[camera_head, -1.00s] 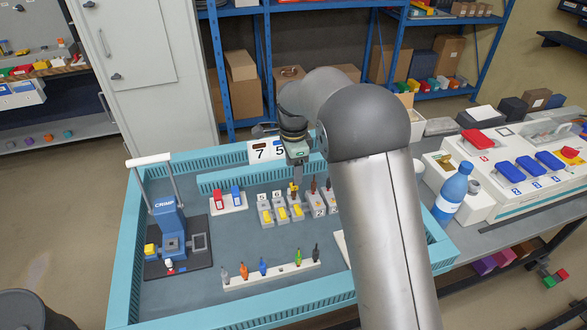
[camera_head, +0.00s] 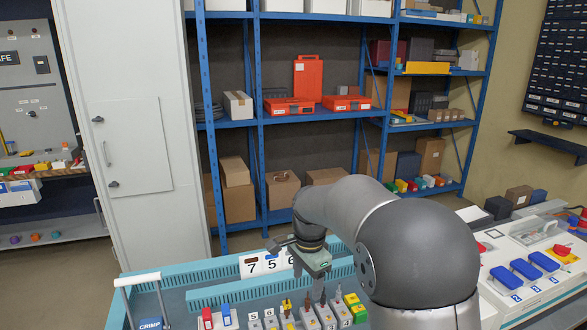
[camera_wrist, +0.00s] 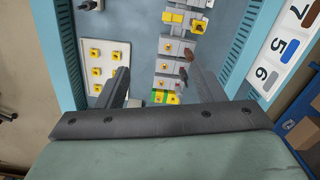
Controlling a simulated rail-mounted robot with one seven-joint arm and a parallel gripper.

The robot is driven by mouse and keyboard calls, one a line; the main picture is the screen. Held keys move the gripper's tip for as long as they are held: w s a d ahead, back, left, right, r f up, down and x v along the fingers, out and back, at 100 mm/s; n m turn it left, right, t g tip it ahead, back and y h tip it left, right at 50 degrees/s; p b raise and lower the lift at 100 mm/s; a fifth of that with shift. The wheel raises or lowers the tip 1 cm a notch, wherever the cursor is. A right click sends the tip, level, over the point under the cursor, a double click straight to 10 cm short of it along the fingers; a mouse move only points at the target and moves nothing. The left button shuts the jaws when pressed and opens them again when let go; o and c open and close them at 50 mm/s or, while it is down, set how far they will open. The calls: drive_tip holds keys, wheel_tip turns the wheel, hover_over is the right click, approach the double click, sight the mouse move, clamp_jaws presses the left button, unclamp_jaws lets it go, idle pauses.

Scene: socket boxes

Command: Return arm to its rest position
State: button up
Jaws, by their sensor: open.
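My gripper (camera_head: 322,289) is at the end of my grey arm, above the teal-edged tray (camera_head: 185,273) in the head view. In the wrist view my gripper (camera_wrist: 162,82) has its two dark fingers apart, with no object held between them. A row of grey socket boxes (camera_head: 309,318) with yellow and brown parts lies below it. The socket boxes also show in the wrist view (camera_wrist: 165,68), between and beyond the fingers. My arm hides the right part of the tray in the head view.
Number cards 7, 5, 6 (camera_head: 262,265) stand at the tray's back edge, close to my gripper. A white panel with yellow pieces (camera_wrist: 100,58) lies left in the wrist view. Blue shelving (camera_head: 262,130) stands behind. Boxes with blue lids (camera_head: 525,269) are at right.

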drive_tip(key=s+d+n, duration=0.4)
drive_tip(key=s, duration=0.5)
drive_tip(key=s+d+n, duration=0.3)
drive_tip(key=s+d, duration=0.1)
drive_tip(key=s, duration=0.6)
drive_tip(key=s+d+n, duration=0.4)
drive_tip(key=s, duration=0.5)
drive_tip(key=shift+s+r+n+t, duration=0.2)
drive_tip(key=shift+r+n+t, duration=0.1)
drive_tip(key=shift+t, duration=0.1)
